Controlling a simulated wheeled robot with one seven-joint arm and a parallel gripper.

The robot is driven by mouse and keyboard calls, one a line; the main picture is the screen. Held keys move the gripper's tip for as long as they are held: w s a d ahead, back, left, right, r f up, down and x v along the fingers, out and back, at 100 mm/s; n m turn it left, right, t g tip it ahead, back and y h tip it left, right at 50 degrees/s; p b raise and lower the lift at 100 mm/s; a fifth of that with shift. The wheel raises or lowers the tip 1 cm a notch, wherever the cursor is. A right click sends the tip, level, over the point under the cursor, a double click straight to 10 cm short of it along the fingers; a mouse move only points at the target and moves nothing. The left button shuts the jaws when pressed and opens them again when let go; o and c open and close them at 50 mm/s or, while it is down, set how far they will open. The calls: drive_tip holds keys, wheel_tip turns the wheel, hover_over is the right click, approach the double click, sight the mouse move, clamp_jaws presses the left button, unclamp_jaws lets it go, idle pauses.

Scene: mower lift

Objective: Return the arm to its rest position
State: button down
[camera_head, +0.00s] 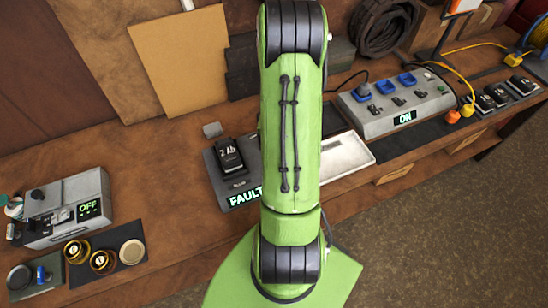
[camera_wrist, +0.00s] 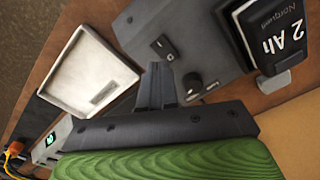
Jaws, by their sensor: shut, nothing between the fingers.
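My green arm (camera_head: 291,130) stretches down the middle of the head view over the bench. My gripper (camera_wrist: 158,82) shows in the wrist view with its dark fingers together and nothing between them; the arm hides it in the head view. It is over the front of a grey unit (camera_wrist: 195,50), near a white tray (camera_wrist: 72,98). A black "2 Ah" battery (camera_wrist: 275,35) sits on that unit; it also shows in the head view (camera_head: 229,153), beside a "FAULT" display (camera_head: 245,197). Whether the fingers touch the unit, I cannot tell.
At the right stands a power box (camera_head: 400,105) reading "ON", with cables and several batteries (camera_head: 492,97). At the left are a box (camera_head: 65,205) reading "OFF" and several round parts (camera_head: 103,261). Boards lean at the back. Floor (camera_head: 440,240) is clear at front right.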

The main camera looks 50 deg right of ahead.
drive_tip(key=shift+f, duration=0.1)
drive_tip(key=w+a+r+n+t+h+b, duration=0.1)
drive_tip(key=w+a+r+n, duration=0.15)
drive_tip(key=a+r, duration=0.4)
drive_tip(key=w+a+r+n+t, duration=0.1)
drive_tip(key=w+a+r+n, duration=0.15)
drive_tip(key=a+r, duration=0.45)
drive_tip(key=s+a+r+n+t+y+b, duration=0.1)
drive_tip(key=s+a+r+n+t, duration=0.2)
drive_tip(key=s+a+r+n, duration=0.4)
drive_tip(key=s+a+r, duration=0.2)
drive_tip(key=s+a, duration=0.1)
drive_tip(key=a, duration=0.3)
drive_tip(key=shift+s+r+t, duration=0.15)
drive_tip(key=shift+r+t, duration=0.05)
drive_tip(key=shift+t, duration=0.1)
